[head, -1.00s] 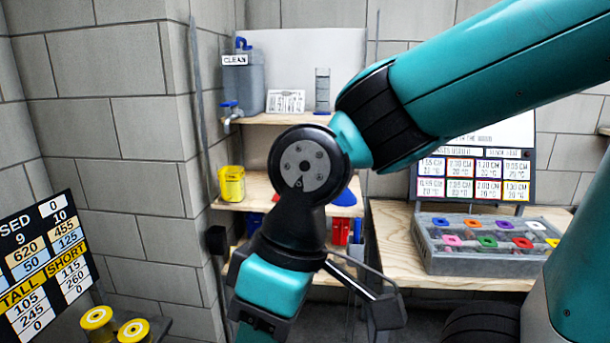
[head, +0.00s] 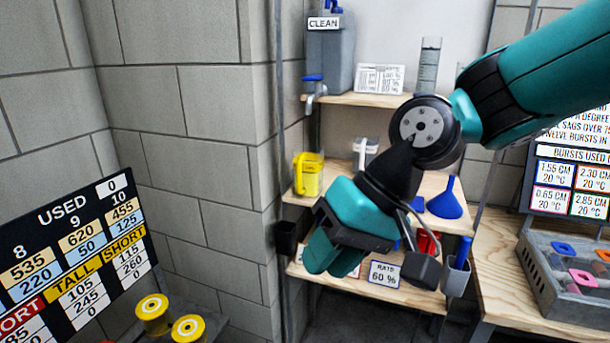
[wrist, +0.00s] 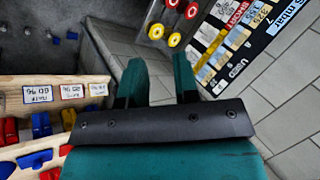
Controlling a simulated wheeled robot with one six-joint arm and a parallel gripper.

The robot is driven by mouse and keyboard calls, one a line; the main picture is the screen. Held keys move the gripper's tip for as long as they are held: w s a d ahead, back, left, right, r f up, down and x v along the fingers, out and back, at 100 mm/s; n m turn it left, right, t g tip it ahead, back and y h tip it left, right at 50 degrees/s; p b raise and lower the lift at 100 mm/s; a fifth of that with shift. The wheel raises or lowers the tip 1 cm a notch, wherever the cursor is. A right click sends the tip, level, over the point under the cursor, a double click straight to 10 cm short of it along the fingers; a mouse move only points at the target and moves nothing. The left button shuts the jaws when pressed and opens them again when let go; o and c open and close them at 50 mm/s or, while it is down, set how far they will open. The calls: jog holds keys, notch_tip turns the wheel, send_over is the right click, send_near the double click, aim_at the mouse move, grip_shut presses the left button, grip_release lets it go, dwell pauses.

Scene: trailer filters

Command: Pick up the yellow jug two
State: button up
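A yellow jug (head: 308,175) stands upright at the left end of the middle wooden shelf in the head view. Any number marking on it is too small to read. My gripper (head: 332,254) is in front of the shelf unit, lower in the picture and slightly right of the jug, apart from it. In the wrist view my gripper's two teal fingers (wrist: 160,82) stand apart with nothing between them. The jug is not clearly seen in the wrist view.
The middle shelf (head: 436,190) also holds a blue funnel (head: 446,203). A grey tank (head: 331,55) with a tap stands above. A dark bin (head: 286,238) hangs by the left post. The USED board (head: 75,260) and yellow-topped rolls (head: 153,308) are at the lower left.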

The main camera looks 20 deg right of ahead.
jog(key=w+d+f+m+t+y+b, duration=0.1)
jog(key=w+f+m+t+y+b, duration=0.2)
jog(key=w+m, duration=0.8)
jog(key=m+t+y+b, duration=0.25)
jog(key=m+t, duration=0.65)
jog(key=m, duration=0.9)
send_near(299, 183)
jog(key=p+x, duration=0.2)
jog(key=x, duration=0.2)
jog(key=shift+w+d+r+p, duration=0.1)
jog(key=shift+w+p, duration=0.15)
jog(key=shift+p, duration=0.05)
jog(key=shift+f+p+x, duration=0.1)
jog(key=shift+p+x, duration=0.5)
jog(key=shift+x, duration=0.95)
jog(key=shift+f+p+x, duration=0.15)
jog(key=shift+p+x, duration=0.45)
jog(key=shift+x, duration=0.95)
jog(key=shift+w, duration=0.1)
jog(key=shift+d, duration=0.1)
jog(key=shift+c, duration=0.4)
grip_shut()
